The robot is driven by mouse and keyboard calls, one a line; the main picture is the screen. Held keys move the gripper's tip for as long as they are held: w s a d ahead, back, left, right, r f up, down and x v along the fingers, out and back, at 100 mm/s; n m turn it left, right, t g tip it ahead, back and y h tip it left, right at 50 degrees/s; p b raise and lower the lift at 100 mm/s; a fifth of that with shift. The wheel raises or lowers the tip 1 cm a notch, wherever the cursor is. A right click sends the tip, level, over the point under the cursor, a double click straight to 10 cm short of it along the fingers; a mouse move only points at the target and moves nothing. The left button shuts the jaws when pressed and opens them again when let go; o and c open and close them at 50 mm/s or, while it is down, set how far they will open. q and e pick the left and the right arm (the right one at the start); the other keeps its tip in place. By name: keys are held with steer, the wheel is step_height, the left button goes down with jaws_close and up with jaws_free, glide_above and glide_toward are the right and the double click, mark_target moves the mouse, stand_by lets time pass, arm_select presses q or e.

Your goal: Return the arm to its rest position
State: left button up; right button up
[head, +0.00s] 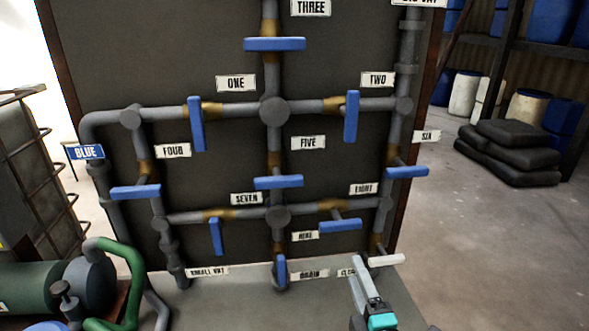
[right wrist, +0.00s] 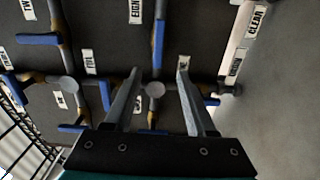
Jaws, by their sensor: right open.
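My right gripper (head: 362,268) is at the lower right of the head view, in front of the foot of the pipe board. In the right wrist view its two fingers (right wrist: 158,72) stand apart with nothing held between them. Pipes and blue handles show behind and between the fingers. The blue handle at the drain label (head: 281,270) is upright, left of the gripper. My left gripper is not in view.
The dark board carries grey pipes with several blue handles, such as those at ONE (head: 196,124), TWO (head: 351,117) and THREE (head: 274,44). A green pump (head: 40,290) and hose (head: 130,270) stand lower left. The floor (head: 490,250) at right is clear, with black sacks (head: 510,150) behind.

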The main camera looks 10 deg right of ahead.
steer(key=s+d+f+m+g+h, duration=0.5)
steer(key=s+m, duration=0.3)
steer(key=m, duration=0.3)
steer(key=s+a+f+m+g+y, duration=0.2)
steer(key=s+a+f+m+g, duration=0.1)
steer(key=s+g, duration=0.3)
steer(key=s+a+f+m+g+y, duration=0.2)
steer(key=s+a+f+g+y, duration=0.1)
steer(key=s, duration=0.6)
step_height(320, 180, down, 22)
steer(key=s+g, duration=0.1)
steer(key=s+d+f+g, duration=0.1)
steer(key=s+d+f, duration=0.2)
steer(key=s+f, duration=1.1)
steer(key=shift+s+g, duration=0.4)
steer(key=shift+s, duration=0.6)
